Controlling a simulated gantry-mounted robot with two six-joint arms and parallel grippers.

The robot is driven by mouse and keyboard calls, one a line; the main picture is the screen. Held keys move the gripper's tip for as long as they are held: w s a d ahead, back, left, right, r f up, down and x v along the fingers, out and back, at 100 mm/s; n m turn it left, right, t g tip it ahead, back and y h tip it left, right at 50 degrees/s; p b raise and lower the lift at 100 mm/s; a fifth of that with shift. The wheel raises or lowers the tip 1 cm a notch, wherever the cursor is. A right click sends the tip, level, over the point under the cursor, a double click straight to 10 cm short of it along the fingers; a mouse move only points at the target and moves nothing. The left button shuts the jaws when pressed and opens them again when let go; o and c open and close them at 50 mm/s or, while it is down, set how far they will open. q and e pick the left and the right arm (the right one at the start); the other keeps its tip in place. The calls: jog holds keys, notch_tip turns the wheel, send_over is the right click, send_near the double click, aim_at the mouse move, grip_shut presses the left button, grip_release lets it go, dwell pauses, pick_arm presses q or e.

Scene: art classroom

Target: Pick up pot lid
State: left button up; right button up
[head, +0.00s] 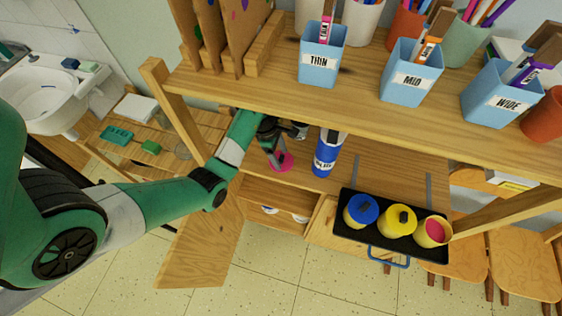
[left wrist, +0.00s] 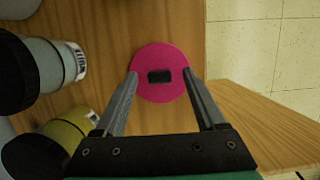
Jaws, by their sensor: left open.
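The pot lid (head: 283,165) is a flat pink disc on the wooden lower shelf. In the left wrist view the pink lid (left wrist: 160,93) has a black block-shaped knob (left wrist: 160,76) at its middle. My left gripper (head: 275,150) is open above it, with the fingertips on either side of the knob and over the lid's edges. I cannot tell whether the fingers touch the lid. A pot with pink paint (head: 433,231) stands uncovered at the right of the black tray (head: 343,224). My right gripper is not in view.
A blue-labelled bottle (head: 323,160) stands close right of the lid. Blue-lidded (head: 361,210) and yellow-lidded (head: 398,220) pots share the tray. An upper shelf (head: 330,95) with labelled blue cups overhangs the area. An open cabinet door (head: 205,245) hangs below.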

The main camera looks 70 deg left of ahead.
pick_arm(q)
grip_shut()
jog(key=shift+r, duration=0.15)
jog(key=shift+r, duration=0.2)
jog(key=shift+s+d+r+p, duration=0.2)
jog(key=shift+d+r+p, duration=0.05)
jog(key=shift+r+p, duration=0.4)
jog(key=s+d+p, duration=0.2)
jog(key=s+d, duration=0.8)
jog(key=d, duration=0.3)
jog(key=shift+s+d+f, duration=0.15)
jog(key=shift+s+d, duration=0.15)
jog(key=shift+s, duration=0.1)
